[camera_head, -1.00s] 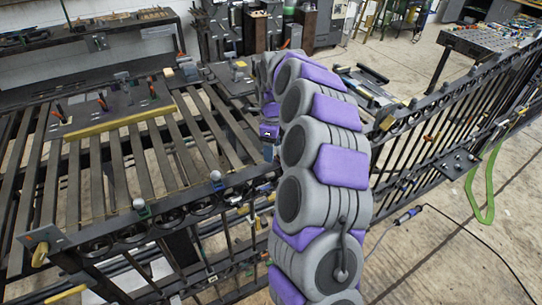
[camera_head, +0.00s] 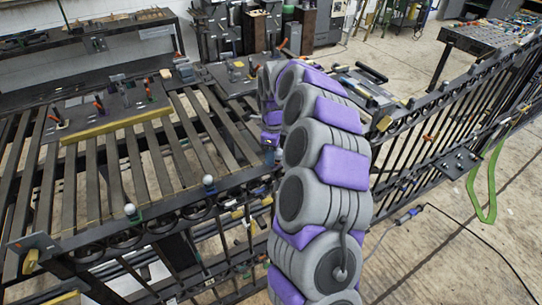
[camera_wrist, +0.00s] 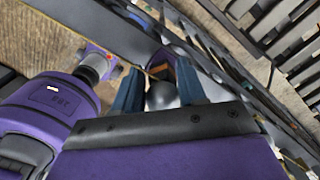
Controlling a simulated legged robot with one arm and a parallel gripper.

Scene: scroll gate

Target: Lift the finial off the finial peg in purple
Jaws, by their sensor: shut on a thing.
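In the wrist view a grey ball-shaped finial (camera_wrist: 162,96) sits between the two blue fingers of my gripper (camera_wrist: 160,93), which is shut on it. A dark purple piece (camera_wrist: 163,62) with an orange part shows just beyond the finial; it may be the purple peg. I cannot tell whether the finial is seated on it or clear of it. In the head view my gripper (camera_head: 270,140) is small at the gate's top rail, left of my arm, and the held finial is not clearly visible.
Two pale ball finials, one on a green peg (camera_head: 131,211) and one on a blue peg (camera_head: 208,182), stand on the top rail to the left. A dark tool board (camera_head: 110,108) lies on the slats behind. My arm hides part of the gate.

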